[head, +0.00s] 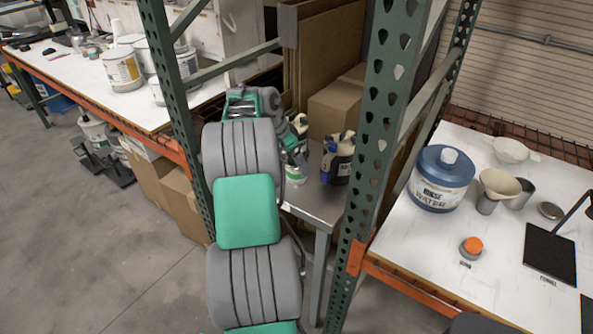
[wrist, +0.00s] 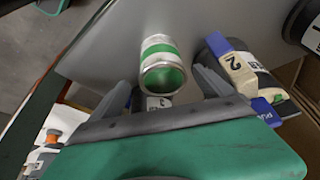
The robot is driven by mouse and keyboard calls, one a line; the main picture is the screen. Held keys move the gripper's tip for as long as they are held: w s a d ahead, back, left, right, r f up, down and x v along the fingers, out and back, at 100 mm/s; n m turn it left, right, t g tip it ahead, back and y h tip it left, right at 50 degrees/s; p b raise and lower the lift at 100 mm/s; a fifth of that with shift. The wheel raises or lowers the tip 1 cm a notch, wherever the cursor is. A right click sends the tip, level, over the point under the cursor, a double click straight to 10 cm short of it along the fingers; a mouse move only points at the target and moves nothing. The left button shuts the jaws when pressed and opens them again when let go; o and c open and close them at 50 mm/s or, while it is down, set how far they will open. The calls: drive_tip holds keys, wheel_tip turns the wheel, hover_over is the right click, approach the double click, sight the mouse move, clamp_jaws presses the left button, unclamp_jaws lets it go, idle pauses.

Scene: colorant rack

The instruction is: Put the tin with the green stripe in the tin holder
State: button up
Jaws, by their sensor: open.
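The tin with the green stripe (wrist: 160,52) is a small silver tin with a white and green band and a green end facing the wrist camera. It stands on a grey metal table (head: 318,201); in the head view it is partly hidden behind my arm (head: 296,173). My gripper (wrist: 163,88) is open, with one finger on each side of the tin's near end in the wrist view. I cannot tell whether either finger touches it. I cannot make out the tin holder in either view.
A dark container with a cream and blue top (head: 339,160) stands close right of the tin. Green rack uprights (head: 383,120) flank my arm. The right table (head: 440,254) carries a blue water tub (head: 440,180), a funnel (head: 497,184) and an orange-capped jar (head: 472,247).

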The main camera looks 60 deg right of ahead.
sight(296, 165)
drive_tip(key=x, duration=0.2)
drive_tip(key=p+x, duration=0.1)
drive_tip(key=shift+w+d+f, duration=0.1)
drive_tip(key=shift+w+f, duration=0.05)
drive_tip(key=shift+f, duration=0.25)
drive_tip(key=shift+c, duration=0.5)
drive_tip(key=c, duration=1.6)
drive_tip(key=shift+r, duration=0.15)
